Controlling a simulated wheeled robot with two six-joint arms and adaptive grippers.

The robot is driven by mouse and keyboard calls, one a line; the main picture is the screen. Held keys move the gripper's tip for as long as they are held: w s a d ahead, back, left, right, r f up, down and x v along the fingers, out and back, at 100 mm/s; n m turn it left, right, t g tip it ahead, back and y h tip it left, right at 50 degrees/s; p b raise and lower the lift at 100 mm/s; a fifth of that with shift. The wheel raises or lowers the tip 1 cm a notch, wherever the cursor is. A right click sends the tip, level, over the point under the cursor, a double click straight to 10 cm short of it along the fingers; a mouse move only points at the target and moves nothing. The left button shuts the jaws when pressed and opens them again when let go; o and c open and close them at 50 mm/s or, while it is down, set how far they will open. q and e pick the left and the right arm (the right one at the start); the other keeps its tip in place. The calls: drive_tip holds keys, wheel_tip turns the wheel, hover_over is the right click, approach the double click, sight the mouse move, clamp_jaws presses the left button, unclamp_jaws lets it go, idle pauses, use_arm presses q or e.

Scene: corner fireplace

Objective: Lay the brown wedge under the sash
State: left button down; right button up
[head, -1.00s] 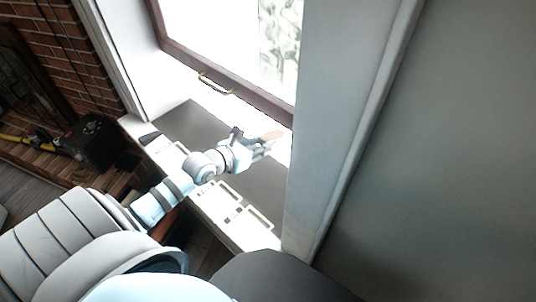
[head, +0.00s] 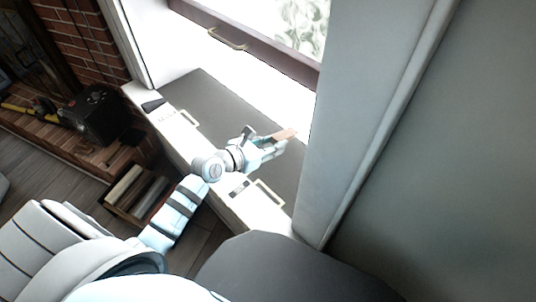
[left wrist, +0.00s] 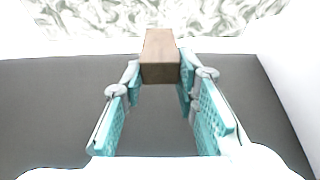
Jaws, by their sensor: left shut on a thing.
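The brown wedge (head: 284,134) is a small wooden block held at the tips of my left gripper (head: 268,146). In the left wrist view the wedge (left wrist: 160,58) sits between the two teal-padded fingers of the gripper (left wrist: 160,82), its near end face toward me and its body pointing toward the window. The sash (head: 262,48) is a dark wooden frame with a brass handle (head: 228,38), above and behind the gripper. A bright strip lies between it and the grey sill surface. Whether the wedge touches the sill is unclear. My right gripper is not in view.
The grey sill top (head: 205,98) is bare to the left of the gripper. A white wall post (head: 355,110) stands close on the right. A black box (head: 98,112) sits on the brick hearth at left, and a crate (head: 135,192) stands on the floor.

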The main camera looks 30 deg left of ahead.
sight(272, 160)
use_arm(q)
drive_tip(key=shift+f+b, duration=0.55)
drive_tip(key=shift+f, duration=1)
drive_tip(key=shift+f+b, duration=0.45)
drive_tip(key=shift+f, duration=0.2)
drive_tip(key=c, duration=1.2)
unclamp_jaws()
drive_tip(key=shift+c, duration=0.2)
drive_tip(key=shift+r, duration=0.15)
drive_tip(key=shift+r+p, duration=0.35)
drive_tip(key=shift+p, duration=0.05)
drive_tip(key=p+v, duration=0.4)
drive_tip(key=v, duration=0.8)
drive_tip(key=shift+r+p, duration=0.25)
drive_tip(key=shift+p, duration=0.05)
